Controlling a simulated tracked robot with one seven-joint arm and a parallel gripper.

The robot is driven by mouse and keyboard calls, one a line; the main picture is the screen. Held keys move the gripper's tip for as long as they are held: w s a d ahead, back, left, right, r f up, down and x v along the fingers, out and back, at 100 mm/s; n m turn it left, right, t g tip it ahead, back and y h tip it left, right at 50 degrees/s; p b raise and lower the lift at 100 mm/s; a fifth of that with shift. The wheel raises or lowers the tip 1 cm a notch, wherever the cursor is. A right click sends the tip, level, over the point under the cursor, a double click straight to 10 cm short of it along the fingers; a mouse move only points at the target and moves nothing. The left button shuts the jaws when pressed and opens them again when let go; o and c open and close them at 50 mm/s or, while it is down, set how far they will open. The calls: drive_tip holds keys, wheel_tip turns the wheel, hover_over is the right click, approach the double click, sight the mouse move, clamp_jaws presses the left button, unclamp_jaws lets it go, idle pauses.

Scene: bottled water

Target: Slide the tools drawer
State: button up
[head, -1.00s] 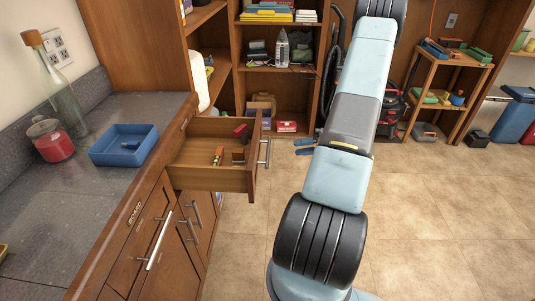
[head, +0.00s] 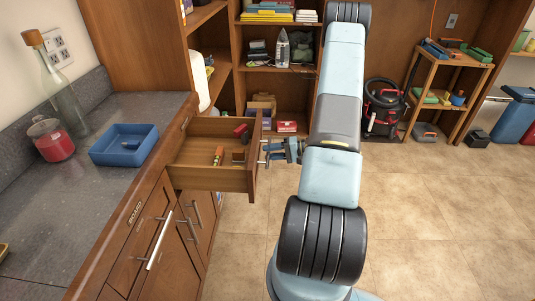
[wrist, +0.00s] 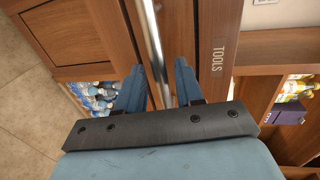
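The wooden tools drawer (head: 213,178) stands pulled out from the counter at the left of the head view, with several small items inside. Its upright metal bar handle (head: 267,152) is on the front face. In the wrist view the drawer front bears the label TOOLS (wrist: 218,56), and the handle (wrist: 153,40) runs up the middle. My gripper (head: 272,151) is at the handle. In the wrist view, my gripper's two blue fingers (wrist: 159,70) are apart, one on each side of the handle, with visible gaps. The far fingertips are partly hidden in the head view.
The counter (head: 85,215) carries a blue tray (head: 124,145), a red-filled jar (head: 52,140) and a glass bottle (head: 60,95). Cabinet doors with metal handles lie below. Shelves stand behind the drawer. The tiled floor (head: 430,220) at the right is clear.

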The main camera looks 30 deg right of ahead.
drive_tip(key=shift+w+a+f, duration=0.1)
drive_tip(key=shift+w+a, duration=0.25)
drive_tip(key=shift+a, duration=0.15)
drive_tip(key=shift+c, duration=0.2)
clamp_jaws()
